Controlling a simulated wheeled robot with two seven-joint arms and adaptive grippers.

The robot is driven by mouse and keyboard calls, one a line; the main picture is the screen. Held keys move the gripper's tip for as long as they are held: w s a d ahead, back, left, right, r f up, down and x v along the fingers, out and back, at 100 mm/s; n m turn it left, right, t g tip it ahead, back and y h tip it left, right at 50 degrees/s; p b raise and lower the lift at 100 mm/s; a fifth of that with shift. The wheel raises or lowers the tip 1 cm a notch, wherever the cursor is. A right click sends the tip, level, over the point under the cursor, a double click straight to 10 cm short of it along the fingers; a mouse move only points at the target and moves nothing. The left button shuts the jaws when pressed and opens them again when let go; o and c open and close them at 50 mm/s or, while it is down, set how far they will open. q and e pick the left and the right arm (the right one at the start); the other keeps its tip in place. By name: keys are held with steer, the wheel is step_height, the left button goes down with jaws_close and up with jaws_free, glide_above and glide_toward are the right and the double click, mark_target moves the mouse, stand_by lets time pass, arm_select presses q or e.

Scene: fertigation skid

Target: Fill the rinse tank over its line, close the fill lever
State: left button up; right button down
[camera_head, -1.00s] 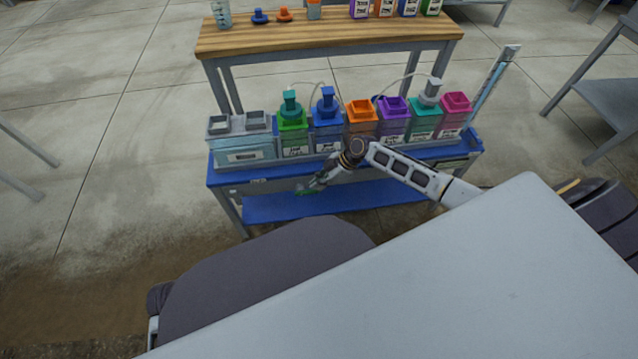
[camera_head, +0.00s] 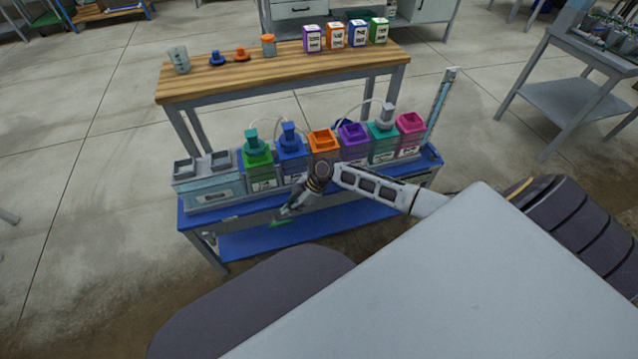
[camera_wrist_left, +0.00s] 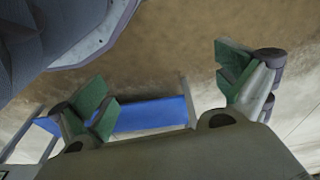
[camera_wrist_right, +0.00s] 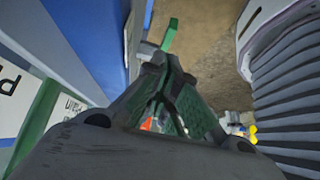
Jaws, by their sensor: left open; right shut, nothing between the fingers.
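A pale blue, see-through tank (camera_head: 208,188) with two grey open tops stands at the left end of the blue bench; it looks like the rinse tank. Its fill line and water level are too small to read. My right gripper (camera_head: 285,213) is low at the bench's front edge. In the right wrist view this gripper (camera_wrist_right: 165,70) is shut and empty. A green bar (camera_wrist_right: 170,35), apparently the lever, stands just beyond its fingertips; whether they touch I cannot tell. My left gripper (camera_wrist_left: 165,90) is open and empty, with the bench's blue lower shelf (camera_wrist_left: 150,115) beyond it.
Several coloured containers, including a green one (camera_head: 258,158) and an orange one (camera_head: 322,142), line the blue bench (camera_head: 200,215). A tall clear gauge (camera_head: 440,105) stands at its right end. A wooden-topped table (camera_head: 285,72) with cups and labelled boxes stands behind.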

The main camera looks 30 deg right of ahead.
steer(key=shift+r, duration=0.4)
arm_select(q)
steer(key=f, duration=0.2)
steer(key=f+p, duration=0.1)
steer(key=f, duration=0.1)
steer(key=shift+s+a, duration=0.25)
steer(key=shift+a, duration=0.05)
arm_select(e)
steer(key=s+d+r, duration=0.2)
steer(key=d, duration=0.7)
steer(key=shift+s+d, duration=0.15)
steer(key=shift+s, duration=0.2)
arm_select(q)
steer(key=shift+w+r, duration=0.15)
steer(key=shift+w, duration=0.2)
steer(key=shift+s, duration=0.2)
